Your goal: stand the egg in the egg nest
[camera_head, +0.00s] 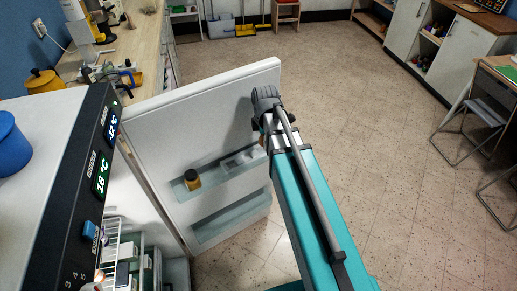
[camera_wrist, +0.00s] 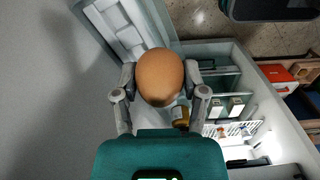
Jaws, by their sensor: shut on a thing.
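A brown egg (camera_wrist: 160,76) sits between the two fingers of my gripper (camera_wrist: 160,84) in the wrist view, and the fingers are shut on its sides. A pale grey tray with hollows, which looks like the egg nest (camera_head: 243,158), sits on the upper shelf of the open fridge door. It also shows in the wrist view (camera_wrist: 117,28), above and left of the egg, partly covered by it. The egg is held apart from the tray, near the door's inner face.
A jar with a dark lid (camera_head: 192,180) stands on the same door shelf, left of the tray. The white fridge door (camera_head: 200,120) stands open. The fridge inside (camera_wrist: 225,70) holds several cartons and a white rack.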

